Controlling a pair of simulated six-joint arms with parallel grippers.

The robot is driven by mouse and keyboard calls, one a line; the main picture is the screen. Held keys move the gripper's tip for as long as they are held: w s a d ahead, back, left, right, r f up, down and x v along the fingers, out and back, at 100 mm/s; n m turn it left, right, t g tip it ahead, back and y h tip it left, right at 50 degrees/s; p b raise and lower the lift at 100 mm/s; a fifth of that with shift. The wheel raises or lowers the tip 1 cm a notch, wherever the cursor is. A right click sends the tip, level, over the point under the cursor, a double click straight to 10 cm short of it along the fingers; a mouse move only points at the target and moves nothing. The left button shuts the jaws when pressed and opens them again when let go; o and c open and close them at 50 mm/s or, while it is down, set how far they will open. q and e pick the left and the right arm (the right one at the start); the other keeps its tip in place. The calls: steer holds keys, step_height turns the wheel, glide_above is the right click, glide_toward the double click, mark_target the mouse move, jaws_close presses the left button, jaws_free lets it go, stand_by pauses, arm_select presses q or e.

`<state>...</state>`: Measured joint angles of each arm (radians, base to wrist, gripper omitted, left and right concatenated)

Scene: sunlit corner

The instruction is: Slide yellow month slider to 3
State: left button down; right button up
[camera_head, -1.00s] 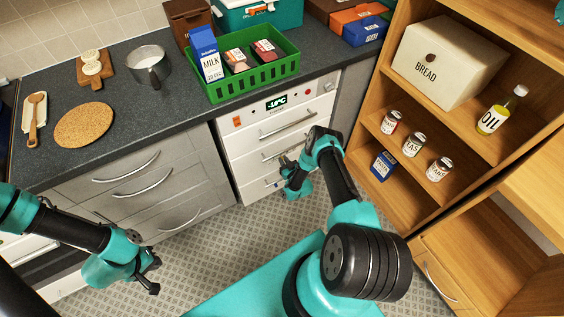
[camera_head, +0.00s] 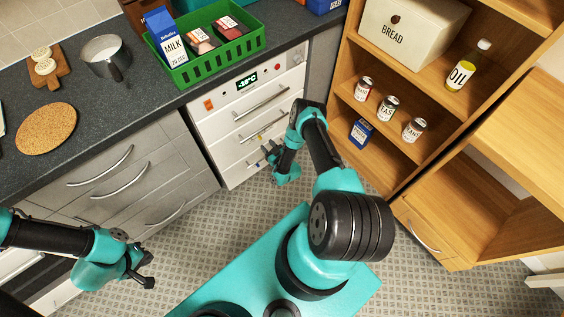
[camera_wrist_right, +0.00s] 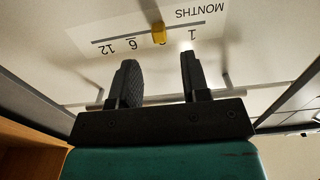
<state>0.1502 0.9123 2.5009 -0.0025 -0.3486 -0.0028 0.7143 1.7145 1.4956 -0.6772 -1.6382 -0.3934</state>
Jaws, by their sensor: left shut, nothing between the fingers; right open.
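The yellow month slider (camera_wrist_right: 158,33) sits on a white scale strip marked MONTHS, seen upside down in the right wrist view. It stands between the 6 and the 1 and partly covers the label there. My right gripper (camera_wrist_right: 158,62) is open, its fingertips on either side of the slider's line but short of it, with nothing between them. In the head view this right gripper (camera_head: 272,156) is at the white freezer drawers (camera_head: 215,125). My left gripper (camera_head: 145,276) is shut and empty at the lower left, away from the drawers.
The freezer drawers have bar handles (camera_head: 262,103) close to my right gripper. Grey drawers (camera_head: 125,175) stand to the left. A wooden shelf (camera_head: 440,150) stands to the right. The counter above holds a green crate (camera_head: 235,47). The tiled floor (camera_head: 175,250) in front is clear.

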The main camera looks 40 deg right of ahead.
steer(key=s, duration=1.2)
steer(key=shift+s+a, duration=0.15)
steer(key=shift+a, duration=0.1)
steer(key=w+a+r+g+y, duration=0.45)
steer(key=a+r+g, duration=0.45)
steer(key=r, duration=0.3)
steer(key=s+a+r+g, duration=0.4)
steer(key=s+r, duration=0.2)
steer(key=r, duration=0.1)
steer(key=s+a+r+m+g, duration=0.1)
steer(key=s+a+r+g, duration=0.3)
steer(key=r, duration=0.4)
steer(key=shift+s+a, duration=0.45)
steer(key=shift+s, duration=0.55)
